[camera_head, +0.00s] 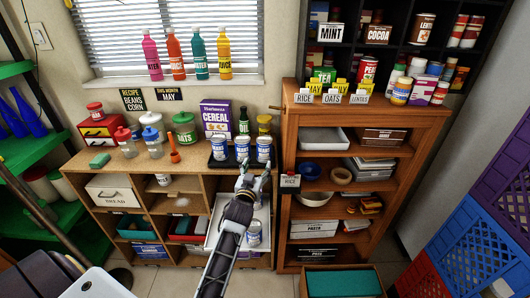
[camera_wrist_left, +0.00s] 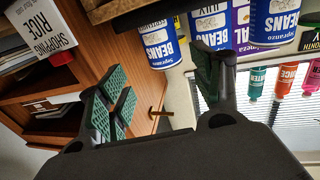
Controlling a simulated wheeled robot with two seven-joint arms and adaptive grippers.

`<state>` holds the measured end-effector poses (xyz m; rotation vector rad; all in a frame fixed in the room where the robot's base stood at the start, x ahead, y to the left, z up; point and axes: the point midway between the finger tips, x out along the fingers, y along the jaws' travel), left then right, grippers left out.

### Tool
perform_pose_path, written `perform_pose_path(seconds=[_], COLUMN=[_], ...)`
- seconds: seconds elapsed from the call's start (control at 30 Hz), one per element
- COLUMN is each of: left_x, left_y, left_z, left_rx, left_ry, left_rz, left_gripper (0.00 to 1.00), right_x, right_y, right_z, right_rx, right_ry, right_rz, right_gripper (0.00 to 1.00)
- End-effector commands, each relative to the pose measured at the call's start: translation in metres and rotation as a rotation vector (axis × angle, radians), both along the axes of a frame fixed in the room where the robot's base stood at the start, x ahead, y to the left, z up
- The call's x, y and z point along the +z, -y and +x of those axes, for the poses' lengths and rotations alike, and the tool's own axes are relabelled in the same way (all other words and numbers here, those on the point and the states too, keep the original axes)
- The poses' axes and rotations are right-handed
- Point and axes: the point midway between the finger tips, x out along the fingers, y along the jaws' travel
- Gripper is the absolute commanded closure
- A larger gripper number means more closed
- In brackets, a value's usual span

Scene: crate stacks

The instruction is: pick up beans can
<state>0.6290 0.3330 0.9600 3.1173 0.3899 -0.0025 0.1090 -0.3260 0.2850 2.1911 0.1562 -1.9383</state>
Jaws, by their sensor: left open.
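Three blue-and-white beans cans stand in a row on a black tray (camera_head: 232,163) on the wooden shelf top: a left can (camera_head: 218,149), a middle can (camera_head: 242,148) and a right can (camera_head: 264,149). Cans labelled BEANS also show in the left wrist view (camera_wrist_left: 159,46), which is turned nearly upside down. My left gripper (camera_head: 254,176) is open and empty, just in front of the row near the middle and right cans. Its fingers show apart in the left wrist view (camera_wrist_left: 165,95), with no can between them. My right gripper is not in view.
Another labelled can (camera_head: 253,233) sits lower, in a white bin beneath my left arm. A purple cereal box (camera_head: 215,118) and a dark green bottle (camera_head: 244,121) stand behind the tray.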

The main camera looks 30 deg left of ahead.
Motion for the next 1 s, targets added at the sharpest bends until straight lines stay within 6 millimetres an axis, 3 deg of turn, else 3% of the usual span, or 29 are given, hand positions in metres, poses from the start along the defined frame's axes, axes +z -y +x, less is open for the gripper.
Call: perform_pose_path(seconds=[0.47,1.0], left_x=[0.001,0.001], left_y=[-0.001,-0.01], left_z=[0.002,0.041], left_rx=[0.0,0.0], left_ry=[0.001,0.002], left_rz=[0.0,0.001], left_gripper=[0.35,0.35], right_x=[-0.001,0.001], right_y=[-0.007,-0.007], right_z=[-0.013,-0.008], right_rx=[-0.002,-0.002], right_ry=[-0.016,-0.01], right_rz=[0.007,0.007], right_gripper=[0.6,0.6])
